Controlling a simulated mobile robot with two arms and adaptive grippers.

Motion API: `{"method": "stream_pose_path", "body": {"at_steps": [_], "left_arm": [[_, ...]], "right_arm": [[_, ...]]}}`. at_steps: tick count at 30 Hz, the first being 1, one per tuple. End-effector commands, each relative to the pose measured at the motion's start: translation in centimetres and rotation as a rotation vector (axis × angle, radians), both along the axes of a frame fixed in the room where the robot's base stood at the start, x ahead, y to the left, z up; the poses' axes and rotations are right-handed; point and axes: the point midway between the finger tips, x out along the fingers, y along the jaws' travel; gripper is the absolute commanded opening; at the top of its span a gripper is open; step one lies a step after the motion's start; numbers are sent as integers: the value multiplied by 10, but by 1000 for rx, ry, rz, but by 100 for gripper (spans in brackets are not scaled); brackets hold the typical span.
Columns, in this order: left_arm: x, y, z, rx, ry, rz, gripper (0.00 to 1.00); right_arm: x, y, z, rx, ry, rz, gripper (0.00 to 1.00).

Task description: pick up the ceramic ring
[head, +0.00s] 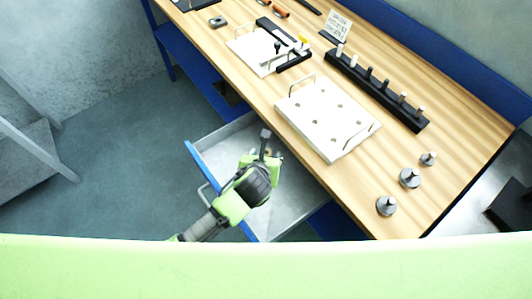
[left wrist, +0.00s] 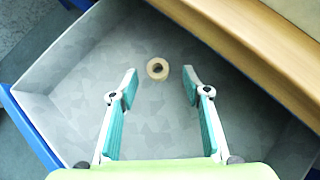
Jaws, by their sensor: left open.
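The ceramic ring (left wrist: 157,69) is small, cream-coloured and round with a hole. It lies on the grey floor of an open drawer (left wrist: 70,85) in the left wrist view. My left gripper (head: 267,147) is over the drawer in the head view. Its two teal-padded fingers are spread wide and empty. In the left wrist view the ring appears between and slightly beyond the fingertips, not touching them. In the head view I cannot clearly make out the ring near the gripper. My right gripper is not in view.
The blue-edged drawer (head: 313,187) is pulled out under a wooden workbench (head: 395,195), whose front edge overhangs its back. On the bench are a white plate with handles (head: 320,112), a black rack of pegs (head: 375,88) and several metal weights (head: 409,178).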

Motion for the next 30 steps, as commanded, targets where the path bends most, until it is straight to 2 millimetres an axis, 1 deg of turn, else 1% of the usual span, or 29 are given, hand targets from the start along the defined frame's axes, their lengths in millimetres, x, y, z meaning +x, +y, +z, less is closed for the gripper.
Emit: {"method": "stream_pose_path", "body": {"at_steps": [1, 4, 6, 10, 14, 20, 21, 23, 24, 25, 30], "left_arm": [[2, 0, -4, 0, 2, 1, 44], [8, 2, -16, 1, 4, 3, 44], [13, 2, -25, 1, 4, 1, 44], [24, 1, -36, 1, 2, 1, 44], [28, 0, -41, 0, 2, 0, 44], [29, 0, -41, -1, 1, -1, 44], [29, 0, -41, -1, 1, -1, 39], [29, 0, -41, -1, 1, -1, 23], [29, 0, -41, -1, 1, -1, 13], [29, 0, -41, -1, 1, -1, 6], [29, 0, -41, -1, 1, -1, 6]], "right_arm": [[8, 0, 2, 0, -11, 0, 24], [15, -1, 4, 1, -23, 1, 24], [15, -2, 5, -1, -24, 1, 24], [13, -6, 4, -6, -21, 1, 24], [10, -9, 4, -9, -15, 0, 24], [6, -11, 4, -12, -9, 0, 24], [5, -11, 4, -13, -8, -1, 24], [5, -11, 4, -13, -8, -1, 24], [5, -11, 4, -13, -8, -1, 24], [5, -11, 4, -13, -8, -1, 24], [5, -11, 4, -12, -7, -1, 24]]}}
